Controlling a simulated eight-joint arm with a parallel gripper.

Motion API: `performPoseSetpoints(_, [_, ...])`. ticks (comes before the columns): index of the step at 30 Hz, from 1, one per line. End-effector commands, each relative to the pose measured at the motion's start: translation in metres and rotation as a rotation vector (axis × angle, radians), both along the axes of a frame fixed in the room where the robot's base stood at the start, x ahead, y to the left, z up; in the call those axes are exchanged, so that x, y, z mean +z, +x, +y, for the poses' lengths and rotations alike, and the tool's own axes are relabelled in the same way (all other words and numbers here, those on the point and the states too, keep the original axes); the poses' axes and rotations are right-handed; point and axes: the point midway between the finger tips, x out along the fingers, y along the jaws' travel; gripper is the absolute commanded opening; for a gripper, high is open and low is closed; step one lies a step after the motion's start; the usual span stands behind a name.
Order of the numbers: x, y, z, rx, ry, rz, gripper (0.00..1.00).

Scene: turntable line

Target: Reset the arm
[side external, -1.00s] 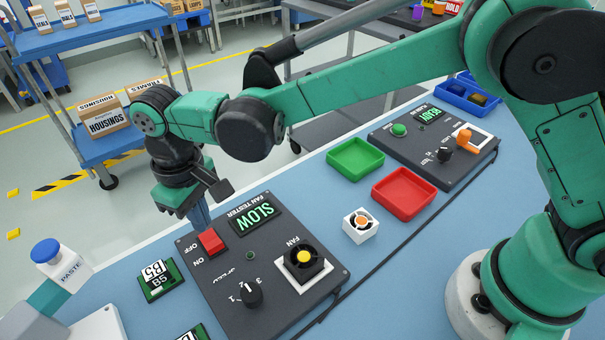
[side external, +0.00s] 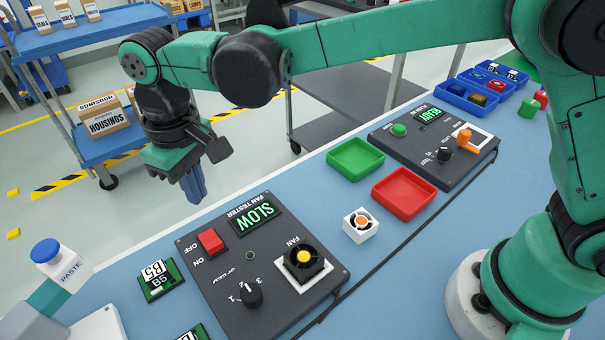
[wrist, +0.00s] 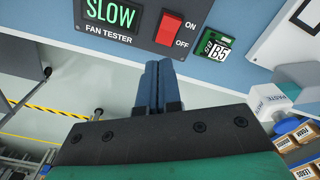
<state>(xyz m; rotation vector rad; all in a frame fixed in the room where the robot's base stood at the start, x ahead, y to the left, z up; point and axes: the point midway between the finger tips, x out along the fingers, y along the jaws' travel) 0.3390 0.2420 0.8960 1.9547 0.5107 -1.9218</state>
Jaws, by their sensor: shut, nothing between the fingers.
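My gripper (side external: 194,186) is shut and empty. In the side external view it hangs in the air above the back edge of the blue table, behind the fan tester (side external: 222,291) and clear of its red switch (side external: 210,241). In the wrist view the closed blue fingers (wrist: 152,83) point towards the fan tester panel (wrist: 136,30), with the red switch (wrist: 170,29) just beyond them. The tester's display (side external: 254,217) reads SLOW. A black fan with a yellow hub (side external: 304,259) sits in the tester's fan place, beside the black knob (side external: 250,293).
A green tray (side external: 355,159) and a red tray (side external: 404,193) stand right of the tester, near a small white fan (side external: 360,225). A second tester (side external: 410,153) reads READY. A B5 board (side external: 160,281) and a paste bottle (side external: 60,264) are at left. A cart with boxes (side external: 92,150) stands behind.

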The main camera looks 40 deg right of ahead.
Motion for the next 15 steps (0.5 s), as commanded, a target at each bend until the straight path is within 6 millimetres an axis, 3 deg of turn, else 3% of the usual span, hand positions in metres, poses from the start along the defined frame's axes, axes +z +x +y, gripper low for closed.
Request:
performPoseSetpoints(8, [0.043,-0.002,-0.091,-0.163,0.088,-0.161,0.00])
performPoseSetpoints(15, [0.056,-0.035,-0.175,-0.329,0.143,-0.357,0.00])
